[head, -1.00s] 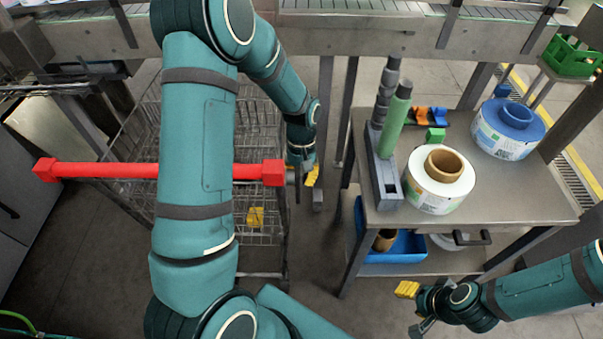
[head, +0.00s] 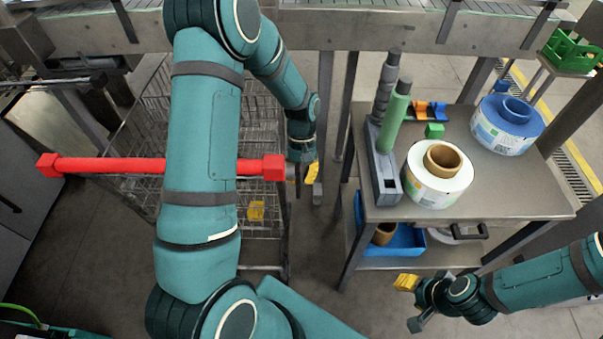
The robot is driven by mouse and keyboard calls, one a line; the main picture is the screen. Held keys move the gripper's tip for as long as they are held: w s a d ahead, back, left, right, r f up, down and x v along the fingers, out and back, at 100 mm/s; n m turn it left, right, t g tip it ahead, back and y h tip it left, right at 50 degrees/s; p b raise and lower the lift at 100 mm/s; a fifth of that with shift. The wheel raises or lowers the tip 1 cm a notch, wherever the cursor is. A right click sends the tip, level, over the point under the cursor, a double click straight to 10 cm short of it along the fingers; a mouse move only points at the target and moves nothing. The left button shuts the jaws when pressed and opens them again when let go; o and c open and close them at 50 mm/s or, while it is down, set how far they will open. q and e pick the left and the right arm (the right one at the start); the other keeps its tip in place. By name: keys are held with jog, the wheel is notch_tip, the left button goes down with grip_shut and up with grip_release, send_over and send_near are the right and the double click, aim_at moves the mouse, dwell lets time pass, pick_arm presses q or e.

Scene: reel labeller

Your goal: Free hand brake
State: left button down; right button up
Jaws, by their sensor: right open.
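The red bar (head: 115,165) with square red end blocks runs across the top of a wire cart (head: 262,232), and my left arm hides its middle. My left gripper (head: 304,176) is beside the bar's right end block, with a yellow fingertip and a dark part showing; its opening is not clear. A small yellow piece (head: 256,210) shows at the cart's wire side; I cannot tell whether it is the hand brake. My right gripper (head: 407,303) is open and empty in front of the metal table, lower right.
The metal table (head: 490,195) holds a white roll (head: 437,178), a blue roll (head: 507,124) and a grey fixture with a green cylinder (head: 393,122). A blue bin (head: 402,242) is on its lower shelf. A conveyor (head: 360,30) crosses the back. Floor between cart and table is free.

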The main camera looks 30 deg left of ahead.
pick_arm(q)
jog(key=shift+s, duration=0.15)
jog(key=s+d+g+h+p, duration=0.2)
jog(key=s+g+h, duration=0.3)
jog(key=g, duration=0.4)
jog(key=shift+s+d+h, duration=0.4)
jog(key=shift+s+d, duration=0.05)
jog(key=shift+d, duration=0.45)
jog(key=shift+r, duration=0.1)
jog(key=v, duration=0.7)
jog(key=shift+w, duration=0.25)
dwell(0.6)
